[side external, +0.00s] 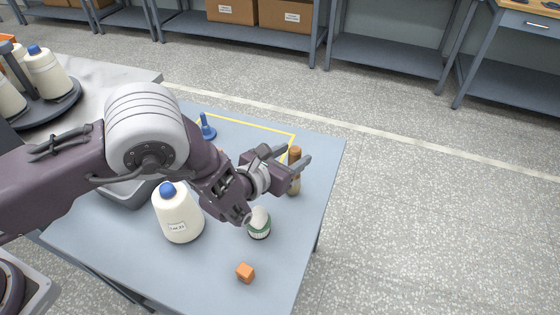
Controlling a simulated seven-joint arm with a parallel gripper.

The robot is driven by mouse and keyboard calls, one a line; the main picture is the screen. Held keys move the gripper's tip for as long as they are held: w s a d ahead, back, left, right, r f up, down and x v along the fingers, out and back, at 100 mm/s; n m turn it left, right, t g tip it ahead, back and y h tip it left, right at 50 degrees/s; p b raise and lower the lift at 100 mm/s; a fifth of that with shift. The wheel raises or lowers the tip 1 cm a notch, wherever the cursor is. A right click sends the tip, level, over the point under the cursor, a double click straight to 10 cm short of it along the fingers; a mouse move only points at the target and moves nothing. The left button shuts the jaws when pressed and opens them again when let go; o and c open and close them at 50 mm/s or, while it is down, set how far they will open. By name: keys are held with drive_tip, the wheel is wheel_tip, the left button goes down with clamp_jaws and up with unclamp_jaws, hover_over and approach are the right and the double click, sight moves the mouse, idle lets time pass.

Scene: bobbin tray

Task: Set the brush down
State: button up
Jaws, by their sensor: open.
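A slim upright object with a brown top and a paler tan lower part, which looks like the brush (294,186), is at the right side of the blue-grey table (285,275). My gripper (295,154) is open, its fingers pointing right, with the brown top showing between or just behind them. I cannot tell whether a finger touches it. The gripper covers part of the object's middle, and whether its foot rests on the table is hard to see. A yellow outline (262,126) marks the table's far part, partly hidden by my arm.
A blue peg-like piece (207,128) stands farther back. A grey tray (125,193) is partly behind my arm.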

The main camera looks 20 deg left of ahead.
drive_tip(key=v, duration=0.7)
drive_tip(key=shift+s, duration=0.3)
drive_tip(key=shift+a+r, duration=0.1)
drive_tip(key=shift+r, duration=0.05)
